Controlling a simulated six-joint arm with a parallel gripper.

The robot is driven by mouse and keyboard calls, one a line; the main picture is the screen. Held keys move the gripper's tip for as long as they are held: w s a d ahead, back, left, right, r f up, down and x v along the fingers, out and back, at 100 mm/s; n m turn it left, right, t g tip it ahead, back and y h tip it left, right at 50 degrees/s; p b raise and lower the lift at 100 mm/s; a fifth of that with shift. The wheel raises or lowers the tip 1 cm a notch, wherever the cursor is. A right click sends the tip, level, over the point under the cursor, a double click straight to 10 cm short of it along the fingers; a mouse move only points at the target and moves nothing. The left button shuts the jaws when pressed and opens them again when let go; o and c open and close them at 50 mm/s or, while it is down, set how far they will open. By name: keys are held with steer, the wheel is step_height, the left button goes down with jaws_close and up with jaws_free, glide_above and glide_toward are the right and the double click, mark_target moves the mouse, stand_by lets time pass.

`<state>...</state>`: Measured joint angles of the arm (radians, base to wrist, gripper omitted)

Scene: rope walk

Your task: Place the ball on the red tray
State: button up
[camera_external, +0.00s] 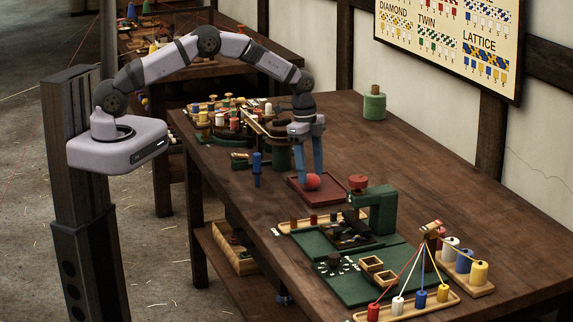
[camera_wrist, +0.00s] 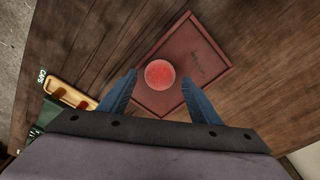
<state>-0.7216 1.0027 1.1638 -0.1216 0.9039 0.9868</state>
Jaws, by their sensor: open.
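The red ball (camera_external: 313,182) appears to rest on the dark red tray (camera_external: 334,196), near the middle of the long table. In the wrist view the ball (camera_wrist: 160,74) lies inside the rim of the tray (camera_wrist: 205,64), towards its left corner. My gripper (camera_external: 311,177) points down at the tray with its blue fingers apart. In the wrist view the fingertips of my gripper (camera_wrist: 159,77) are on either side of the ball, with gaps between them and it. The near part of the tray is partly hidden by my fingers.
A blue peg (camera_external: 257,168) stands left of the tray. A green press-like tool (camera_external: 378,208) stands on its near right side. Racks of bobbins (camera_external: 225,115) lie behind. Bare table lies right of the tray.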

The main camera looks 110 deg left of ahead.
step_height(320, 180, up, 10)
steer(key=s+b, duration=0.1)
steer(key=b, duration=0.1)
steer(key=shift+s+r, duration=0.15)
steer(key=shift+r, duration=0.05)
steer(key=s+d+r+n, duration=0.1)
steer(key=s+d, duration=0.2)
steer(key=d, duration=1.7)
steer(key=s+d+f, duration=0.1)
steer(key=s+d, duration=0.6)
steer(key=s, duration=0.1)
steer(key=s+d+f+n+g, duration=0.1)
steer(key=s+d+f, duration=0.1)
steer(key=s+d, duration=0.6)
steer(key=shift+s+f, duration=0.3)
steer(key=shift+s, duration=0.3)
